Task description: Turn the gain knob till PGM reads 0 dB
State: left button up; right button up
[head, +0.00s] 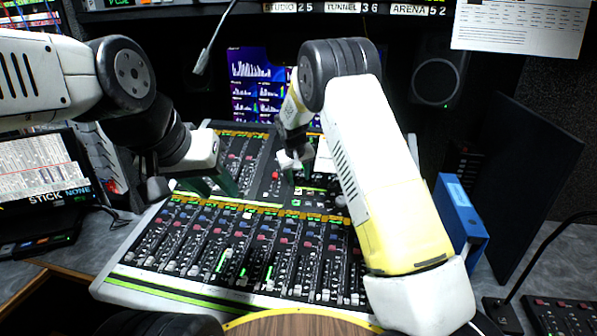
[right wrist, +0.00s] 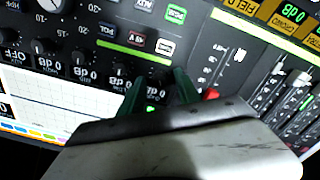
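The mixing console (head: 140,290) fills the middle of the head view. My right gripper (head: 287,178) reaches down to its upper middle panel. In the right wrist view, the green fingers of the right gripper (right wrist: 160,85) stand apart, one on each side of a dark knob (right wrist: 158,76) at the end of a knob row. Whether they touch it is not clear. A small readout (right wrist: 152,108) with green characters sits by this knob, too covered to read. Neighbouring readouts show white 0 dB (right wrist: 83,75). My left gripper (head: 212,186) hangs over the console's left part, fingers apart and empty.
A red-capped control (right wrist: 210,94) and a white fader (right wrist: 239,55) lie just right of the right fingers. Lit buttons, one green and marked PGM (right wrist: 175,14), lie above. A blue binder (head: 459,215) stands right of the console; a screen (head: 45,170) stands left.

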jog(key=v, duration=0.7)
jog(key=shift+r, duration=0.35)
jog(key=shift+s+r, duration=0.1)
jog(key=shift+s, duration=0.05)
jog(key=s+d+r+m+y, duration=0.1)
jog(key=s+d+r, duration=0.4)
jog(key=s+r, duration=0.25)
jog(key=s+d+r+m+y, duration=0.1)
jog(key=s+d+r, duration=0.55)
jog(key=s, duration=0.25)
jog(key=s+d+r+t, duration=0.1)
jog(key=s, duration=1)
jog(key=s+d+r+m+y, duration=0.1)
jog(key=s+d, duration=0.1)
jog(key=s, duration=0.9)
jog(key=shift+s+d+t, duration=0.2)
jog(key=shift+t, duration=0.2)
jog(key=shift+s+d+r, duration=0.1)
